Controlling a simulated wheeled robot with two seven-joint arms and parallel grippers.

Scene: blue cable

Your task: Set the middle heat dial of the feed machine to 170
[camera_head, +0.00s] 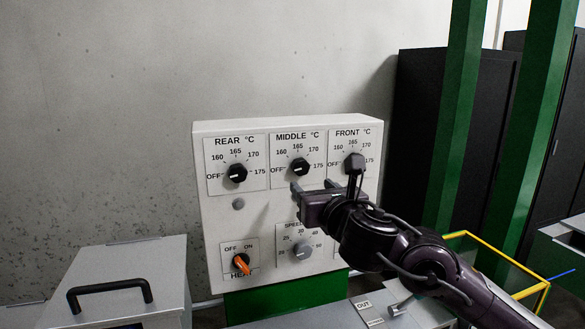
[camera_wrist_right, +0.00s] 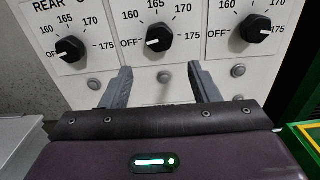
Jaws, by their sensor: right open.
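The feed machine's panel (camera_head: 222,210) stands upright against the wall with three black heat dials. The middle heat dial (camera_head: 300,168) sits under the MIDDLE °C label. Its white mark points left, toward OFF, and it also shows in the right wrist view (camera_wrist_right: 158,38). My right gripper (camera_head: 312,187) is just below the middle dial in the head view. In the right wrist view its two fingers (camera_wrist_right: 159,70) are spread, empty, and on either side of the space below the dial. My left gripper is not in view.
The rear dial (camera_head: 235,173) is to the left and the front dial (camera_head: 354,162) to the right, close to my arm. A yellow-edged frame (camera_head: 531,290) and green posts (camera_head: 461,110) stand at right.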

